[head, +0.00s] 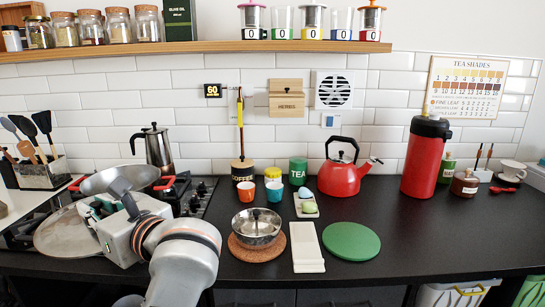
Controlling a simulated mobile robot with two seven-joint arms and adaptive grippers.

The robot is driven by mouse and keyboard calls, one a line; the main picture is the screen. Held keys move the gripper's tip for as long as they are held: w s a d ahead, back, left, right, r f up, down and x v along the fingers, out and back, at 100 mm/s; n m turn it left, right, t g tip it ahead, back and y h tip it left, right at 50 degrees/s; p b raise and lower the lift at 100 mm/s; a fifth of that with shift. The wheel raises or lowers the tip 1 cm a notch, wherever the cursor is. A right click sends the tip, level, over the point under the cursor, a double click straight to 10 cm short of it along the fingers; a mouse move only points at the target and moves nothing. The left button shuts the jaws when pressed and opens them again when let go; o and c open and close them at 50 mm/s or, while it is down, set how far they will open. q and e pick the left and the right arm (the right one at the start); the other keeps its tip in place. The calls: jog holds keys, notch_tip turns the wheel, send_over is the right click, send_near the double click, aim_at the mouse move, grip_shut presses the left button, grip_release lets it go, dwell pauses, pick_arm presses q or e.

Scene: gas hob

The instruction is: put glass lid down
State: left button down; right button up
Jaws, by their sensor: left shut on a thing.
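My left gripper (90,212) is over the hob at the left and is shut, its fingers partly hidden by its own body. A round, greyish see-through disc, which looks like the glass lid (62,238), is at the gripper's fingers, over the front left of the hob (199,197). I cannot tell whether it touches the hob. A steel pan with red handles (122,179) is just behind the gripper. A small shiny pot (257,230) stands on a round cork mat (258,252) right of my arm. My right gripper is not in view.
A white board (306,248) and a green round mat (351,241) lie right of the cork mat. Behind are a moka pot (156,150), cups (246,190), a red kettle (342,177) and a red flask (424,160). The front right counter is clear.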

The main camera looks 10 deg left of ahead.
pick_arm(q)
jog(key=s+d+f+m+t+h, duration=0.35)
jog(key=s+d+f+t, duration=0.35)
jog(key=f, duration=0.5)
jog(key=d+r+m+t+h+p, duration=0.3)
jog(key=d+m+t+h+p, duration=0.2)
jog(key=d+m+h+p, duration=0.6)
jog(key=shift+s+d+h+p, duration=0.15)
jog(key=shift+d+h+p, duration=0.15)
jog(key=shift+h+p, duration=0.9)
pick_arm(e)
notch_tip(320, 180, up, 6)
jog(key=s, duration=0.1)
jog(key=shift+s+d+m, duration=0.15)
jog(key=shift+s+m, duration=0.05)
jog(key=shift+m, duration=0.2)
